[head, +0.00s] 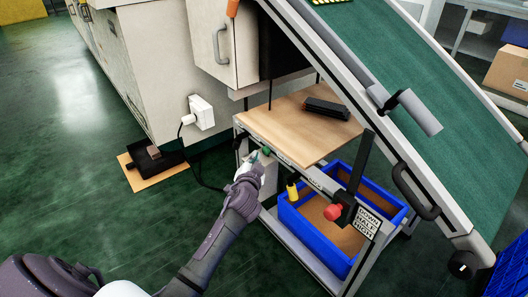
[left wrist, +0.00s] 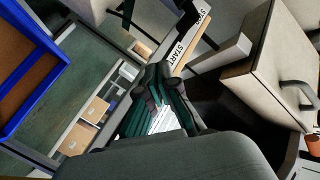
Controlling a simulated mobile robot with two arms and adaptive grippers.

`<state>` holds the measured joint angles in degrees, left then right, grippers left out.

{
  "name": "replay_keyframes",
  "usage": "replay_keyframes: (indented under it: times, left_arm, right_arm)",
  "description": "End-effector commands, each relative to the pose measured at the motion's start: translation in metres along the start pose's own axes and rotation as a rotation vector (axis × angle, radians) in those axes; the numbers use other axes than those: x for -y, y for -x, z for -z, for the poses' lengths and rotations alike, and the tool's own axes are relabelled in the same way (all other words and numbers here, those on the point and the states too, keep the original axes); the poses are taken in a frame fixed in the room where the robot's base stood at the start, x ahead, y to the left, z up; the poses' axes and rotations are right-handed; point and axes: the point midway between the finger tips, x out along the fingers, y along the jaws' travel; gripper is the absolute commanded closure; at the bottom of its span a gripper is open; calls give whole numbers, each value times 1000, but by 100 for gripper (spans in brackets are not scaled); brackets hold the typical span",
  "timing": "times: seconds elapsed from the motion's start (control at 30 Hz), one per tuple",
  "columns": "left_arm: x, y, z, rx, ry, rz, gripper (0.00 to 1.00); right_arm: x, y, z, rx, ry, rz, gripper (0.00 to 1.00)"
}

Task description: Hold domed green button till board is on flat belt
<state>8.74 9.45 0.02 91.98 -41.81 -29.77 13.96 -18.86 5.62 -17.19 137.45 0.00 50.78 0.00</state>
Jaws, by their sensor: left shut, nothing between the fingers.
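The green button (head: 266,151) is a small spot on the front rail under the wooden shelf. My left gripper (head: 257,159) is shut and empty, with its tips at or right beside the button; I cannot tell whether they press it. In the left wrist view the shut fingers (left wrist: 158,85) point at the rail near a START label (left wrist: 184,50), and they hide the button. A yellow-green board (head: 328,1) shows only in part at the top edge, by the upper end of the sloping green belt (head: 400,60). No flat belt can be made out. My right gripper is not in view.
A wooden shelf (head: 285,125) carries a black object (head: 327,108). Below it stand a blue bin (head: 300,222) and a red knob (head: 333,212) on a black post. A cabinet with a white box (head: 201,112) and cable is left of the shelf. Floor at left is mostly clear.

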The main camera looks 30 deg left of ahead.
Motion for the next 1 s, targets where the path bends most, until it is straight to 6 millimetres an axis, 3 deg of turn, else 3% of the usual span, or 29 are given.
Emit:
replay_keyframes:
  times: [0.5,1.0]
  left_arm:
    - [24,32,-23,1,0,0,100]
    - [25,34,-25,0,0,0,100]
  right_arm:
    - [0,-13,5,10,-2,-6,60]
    - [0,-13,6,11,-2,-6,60]
